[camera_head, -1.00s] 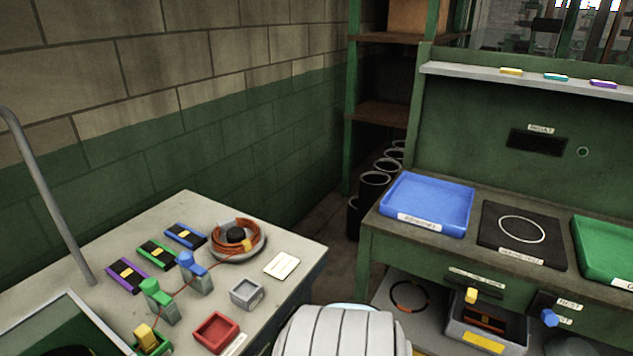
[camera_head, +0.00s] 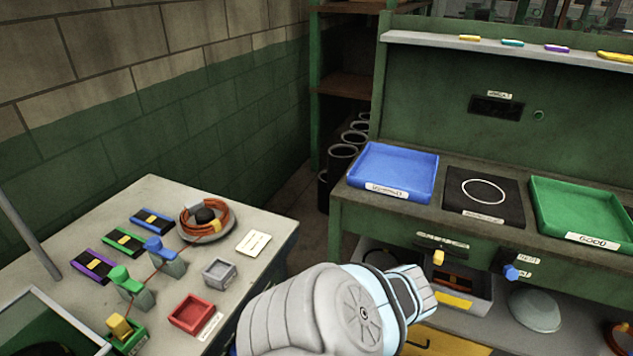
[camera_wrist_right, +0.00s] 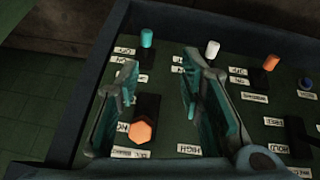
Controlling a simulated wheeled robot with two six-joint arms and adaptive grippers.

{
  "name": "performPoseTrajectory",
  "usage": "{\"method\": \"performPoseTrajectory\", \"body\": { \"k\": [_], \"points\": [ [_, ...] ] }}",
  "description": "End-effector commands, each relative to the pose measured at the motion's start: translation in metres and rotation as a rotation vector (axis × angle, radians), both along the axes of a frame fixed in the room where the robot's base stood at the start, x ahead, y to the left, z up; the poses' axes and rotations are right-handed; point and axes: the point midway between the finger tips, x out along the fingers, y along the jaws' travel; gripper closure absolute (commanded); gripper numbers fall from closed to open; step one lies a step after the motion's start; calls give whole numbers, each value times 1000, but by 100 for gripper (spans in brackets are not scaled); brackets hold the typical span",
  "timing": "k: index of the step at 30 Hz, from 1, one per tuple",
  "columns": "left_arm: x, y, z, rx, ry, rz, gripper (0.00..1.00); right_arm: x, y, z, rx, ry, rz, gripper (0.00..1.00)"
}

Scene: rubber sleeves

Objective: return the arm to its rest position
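My right gripper (camera_wrist_right: 160,65) shows in the right wrist view with its two fingers apart and nothing between them. Below it is a dark framed panel (camera_wrist_right: 225,105) with labels and knobs. An orange hexagonal knob (camera_wrist_right: 140,131) appears between the fingers, beyond them; I cannot tell how far. A grey and white link of my own arm (camera_head: 330,310) fills the bottom middle of the head view. Neither gripper shows in the head view, and my left gripper is not seen at all.
A blue tray (camera_head: 405,192), a black mat with a white ring (camera_head: 455,203) and a green tray (camera_head: 540,222) sit on the right bench. The left bench holds a cable coil (camera_head: 207,224), a red box (camera_head: 191,314) and a grey box (camera_head: 220,271). Floor shows between the benches.

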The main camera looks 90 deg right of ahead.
Motion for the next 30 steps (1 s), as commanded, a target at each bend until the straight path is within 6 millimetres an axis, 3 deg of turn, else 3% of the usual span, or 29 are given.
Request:
{"method": "performPoseTrajectory", "body": {
  "k": [21,24,26,27,29,30],
  "points": [
    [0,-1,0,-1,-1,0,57,1,0,0,-1,-1,1,65],
    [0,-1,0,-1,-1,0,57,-2,-3,0,-43,27,62,65],
    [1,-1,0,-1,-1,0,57,-16,-14,-2,-129,105,143,65],
    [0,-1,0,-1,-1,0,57,-43,-18,-11,-189,202,193,65],
    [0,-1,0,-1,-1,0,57,-79,9,-43,-219,346,237,65],
    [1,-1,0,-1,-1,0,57,-92,42,-66,-196,417,253,65]
  ]
}}
